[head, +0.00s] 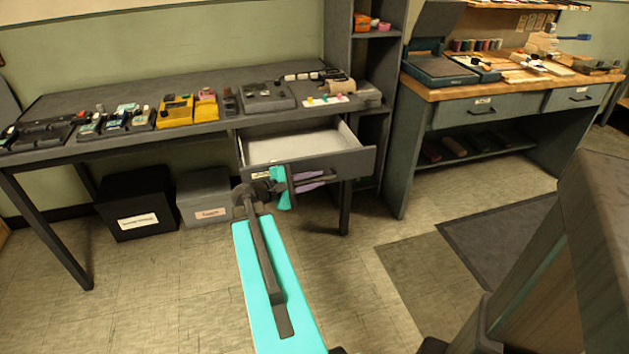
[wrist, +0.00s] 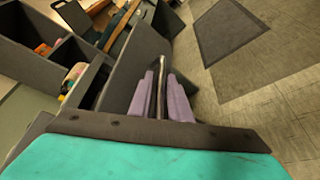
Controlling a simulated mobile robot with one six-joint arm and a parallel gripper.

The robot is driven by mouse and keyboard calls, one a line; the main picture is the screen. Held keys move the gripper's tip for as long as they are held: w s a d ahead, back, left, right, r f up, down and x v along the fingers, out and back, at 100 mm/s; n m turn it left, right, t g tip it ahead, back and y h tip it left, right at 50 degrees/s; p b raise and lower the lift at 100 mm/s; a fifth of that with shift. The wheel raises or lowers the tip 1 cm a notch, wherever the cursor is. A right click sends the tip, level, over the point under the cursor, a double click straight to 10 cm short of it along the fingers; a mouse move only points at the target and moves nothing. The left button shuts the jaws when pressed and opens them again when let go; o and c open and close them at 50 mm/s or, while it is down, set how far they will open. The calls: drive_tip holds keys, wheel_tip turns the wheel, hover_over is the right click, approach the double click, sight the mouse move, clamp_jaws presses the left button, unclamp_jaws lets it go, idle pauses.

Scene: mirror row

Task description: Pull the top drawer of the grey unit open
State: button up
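The grey unit is a long dark grey table (head: 160,85) with shelves at its right end. Its top drawer (head: 288,147) stands pulled out under the tabletop, with its pale, empty-looking inside showing. The dark grey drawer front (head: 352,163) also fills the middle of the wrist view (wrist: 132,70). My gripper (head: 318,180) is at the drawer front. In the wrist view its purple fingers (wrist: 162,98) lie on both sides of the thin metal handle (wrist: 162,78) and look shut on it. In the head view, the gripper hides most of the handle.
A black box (head: 138,205) and a grey box (head: 204,197) stand on the floor under the table. Devices and yellow cases (head: 175,110) line the tabletop. A wooden-topped workbench (head: 500,90) stands at the right. The floor in front is clear, with a dark mat (head: 500,235).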

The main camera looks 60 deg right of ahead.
drive_tip(key=shift+a, duration=0.1)
drive_tip(key=v, duration=1.3)
drive_tip(key=shift+w+a+p, duration=0.25)
drive_tip(key=shift+w+p, duration=0.05)
drive_tip(key=shift+p, duration=0.05)
drive_tip(key=shift+r, duration=0.1)
